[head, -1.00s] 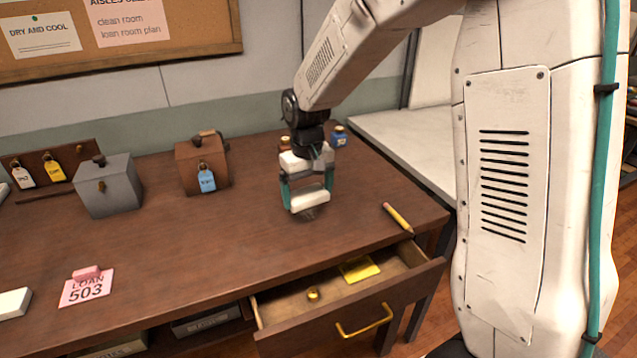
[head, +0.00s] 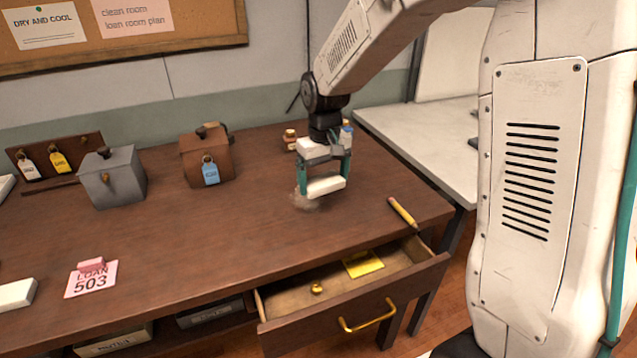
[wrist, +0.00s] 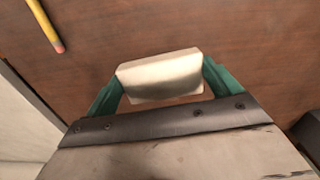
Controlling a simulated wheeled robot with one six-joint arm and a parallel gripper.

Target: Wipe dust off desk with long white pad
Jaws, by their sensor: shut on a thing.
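The long white pad (head: 326,187) is held crosswise between the teal fingers of my gripper (head: 325,180), low over the right part of the brown desk (head: 130,235). In the wrist view the pad (wrist: 160,78) fills the space between both fingers, and its face has a greyish smear. A greyish dust patch (head: 306,202) shows on the desk just left of and below the pad. I cannot tell whether the pad touches the desk top.
A pencil (head: 403,212) lies near the right edge, above an open drawer (head: 335,315). Small bottles (head: 290,140) stand behind my gripper. The desk's middle is clear.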

